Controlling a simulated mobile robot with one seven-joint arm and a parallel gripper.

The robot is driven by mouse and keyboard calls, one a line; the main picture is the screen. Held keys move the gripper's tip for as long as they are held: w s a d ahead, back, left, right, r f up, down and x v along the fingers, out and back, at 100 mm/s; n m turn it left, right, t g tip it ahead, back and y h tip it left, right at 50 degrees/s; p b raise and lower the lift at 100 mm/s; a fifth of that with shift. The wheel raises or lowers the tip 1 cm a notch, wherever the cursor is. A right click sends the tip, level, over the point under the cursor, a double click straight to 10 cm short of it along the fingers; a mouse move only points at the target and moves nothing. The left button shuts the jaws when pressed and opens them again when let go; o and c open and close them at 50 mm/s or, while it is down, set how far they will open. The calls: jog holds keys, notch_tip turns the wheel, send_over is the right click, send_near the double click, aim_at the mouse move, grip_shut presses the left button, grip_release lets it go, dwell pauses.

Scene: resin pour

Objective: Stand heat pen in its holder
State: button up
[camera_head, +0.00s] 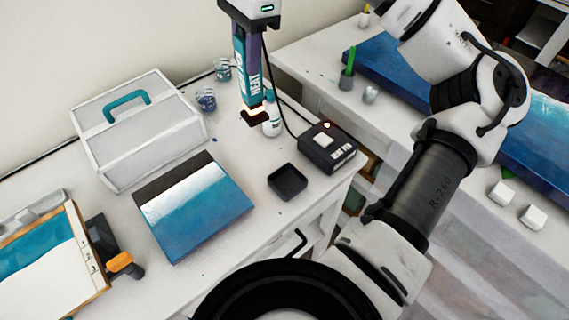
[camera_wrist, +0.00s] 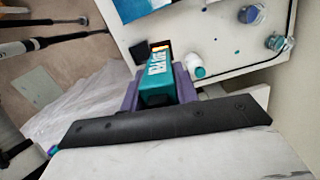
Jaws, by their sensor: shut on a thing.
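The heat pen (camera_head: 254,75) is a teal block-like tool with white lettering and a dark tip with a small glow. It hangs upright, tip down, above the white table. It also shows in the wrist view (camera_wrist: 158,82), pointing away from the camera. My gripper (camera_head: 244,50) is shut on it, with purple fingers on both sides of the body (camera_wrist: 157,92). An open, empty black square cup (camera_head: 287,181), possibly the holder, stands on the table to the lower right of the tip, apart from it. I cannot tell for certain that it is the holder.
A white bottle (camera_head: 271,122) stands close beside the pen's tip. A black box with buttons (camera_head: 328,148) and a cable sits to the right. A blue-and-white panel (camera_head: 195,205), a white case (camera_head: 140,130) and small jars (camera_head: 207,99) occupy the left.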

jog(key=s+d+f+n+b, duration=0.2)
jog(key=s+d+f+b, duration=0.1)
jog(key=s+d+f, duration=0.3)
notch_tip(320, 180, down, 10)
jog(key=b, duration=0.7)
jog(key=shift+w+d+r, duration=0.2)
jog(key=shift+w+d, duration=0.15)
jog(key=shift+d, duration=0.05)
jog(key=o, duration=1)
jog(key=shift+o, duration=0.2)
jog(key=shift+r, duration=0.1)
notch_tip(320, 180, up, 14)
jog(key=w+d, duration=0.1)
jog(key=shift+f, duration=0.25)
jog(key=shift+d, duration=0.1)
